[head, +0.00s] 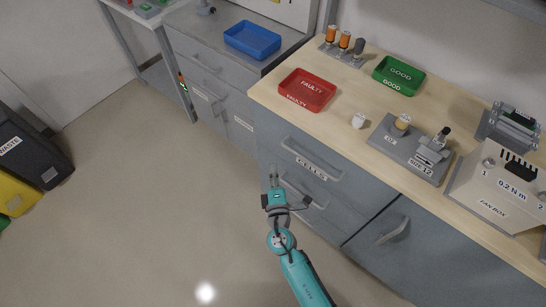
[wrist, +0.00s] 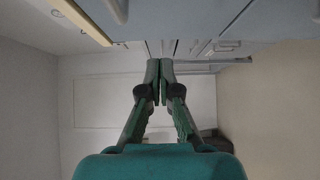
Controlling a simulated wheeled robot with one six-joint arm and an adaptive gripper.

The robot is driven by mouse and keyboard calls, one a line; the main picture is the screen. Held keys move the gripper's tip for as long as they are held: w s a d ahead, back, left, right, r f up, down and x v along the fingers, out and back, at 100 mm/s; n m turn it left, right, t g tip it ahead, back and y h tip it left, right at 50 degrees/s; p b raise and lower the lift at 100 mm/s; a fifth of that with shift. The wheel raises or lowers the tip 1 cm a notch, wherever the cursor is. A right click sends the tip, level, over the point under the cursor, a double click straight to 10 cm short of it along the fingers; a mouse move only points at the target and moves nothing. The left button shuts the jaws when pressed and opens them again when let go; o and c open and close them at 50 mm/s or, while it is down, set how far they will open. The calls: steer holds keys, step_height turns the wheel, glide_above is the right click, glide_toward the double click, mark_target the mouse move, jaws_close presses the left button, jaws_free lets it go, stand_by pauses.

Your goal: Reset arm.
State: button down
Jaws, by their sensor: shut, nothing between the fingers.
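My arm is teal and reaches up from the bottom of the head view. My gripper (head: 273,178) is in front of the grey drawer front below the wooden worktop, close to a drawer handle; whether it touches the handle I cannot tell. In the wrist view my gripper (wrist: 160,68) has its two dark green fingers together at the tips, with nothing between them.
Open floor (head: 130,190) lies left. Bins (head: 28,150) stand far left.

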steer(key=shift+s+d, duration=0.15)
steer(key=shift+s, duration=1.25)
steer(key=s+d+f+m+g, duration=0.2)
steer(key=s+d+m, duration=0.2)
steer(key=s+d, duration=0.45)
steer(key=s+d+f+m+g, duration=0.15)
steer(key=s+d+m, duration=0.3)
steer(key=s, duration=0.75)
steer(key=s+d+r+m+h, duration=0.1)
steer(key=s+d+r+m, duration=0.1)
steer(key=s+r+m, duration=0.3)
steer(key=s+d+r+m+h, duration=0.1)
steer(key=s+d+r+m, duration=0.2)
steer(key=s+r+m, duration=0.3)
steer(key=s+r, duration=0.5)
steer(key=r, duration=0.2)
steer(key=shift+s+d+r, duration=0.2)
steer(key=shift+s+d, duration=0.15)
steer(key=shift+s, duration=0.05)
